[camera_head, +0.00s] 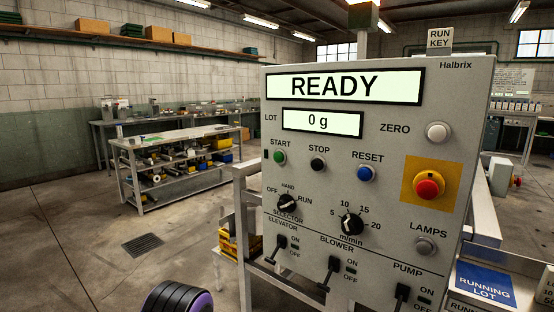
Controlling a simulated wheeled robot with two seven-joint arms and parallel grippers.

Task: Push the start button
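The green START button (280,157) is on the left side of the grey Halbrix control panel (400,120), below the LOT display (322,122). The display at the top (344,86) reads READY, and the LOT display reads 0 g. The black STOP button (318,164) is just right of START, and the blue RESET button (366,173) is further right. Neither of my grippers is in view, and nothing touches the START button.
A red emergency button (428,187) on a yellow plate is at the panel's right. Below are the selector knob (288,203), a speed dial (352,225) and several lever switches. A metal frame (241,215) stands by the panel's left edge. Open floor lies left, before a workbench (175,138).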

